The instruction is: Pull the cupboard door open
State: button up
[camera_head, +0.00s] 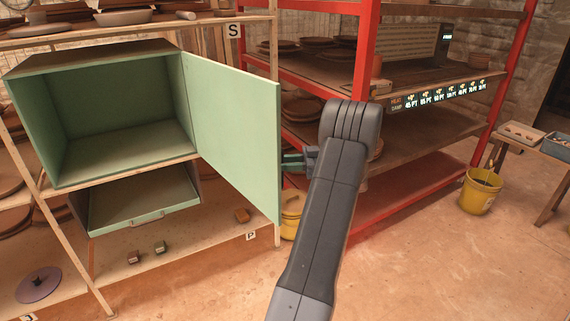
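The cupboard (127,143) is a pale green box with a dark top on the left, and its inside looks empty. Its green door (235,130) hangs from the right side of the opening and stands wide open, swung out towards the right. I see the door's inner face; its outer face and any handle there are hidden.
Below the cupboard is a green drawer (140,203), pulled out. Small blocks (160,247) lie on the low shelf. A red rack (365,60) with plates stands behind my arm. A yellow bucket (480,192) is on the right; another yellow bucket (291,207) is behind the door. The floor at front right is clear.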

jog(key=d+p, duration=0.6)
jog(key=d, duration=0.1)
jog(key=shift+p, duration=0.3)
jog(key=shift+w+d, duration=0.1)
jog(key=shift+d, duration=0.05)
jog(key=shift+a+f+b, duration=0.2)
jog(key=shift+b, duration=0.5)
jog(key=a+b, duration=0.5)
jog(key=a, duration=0.2)
jog(key=shift+r, duration=0.2)
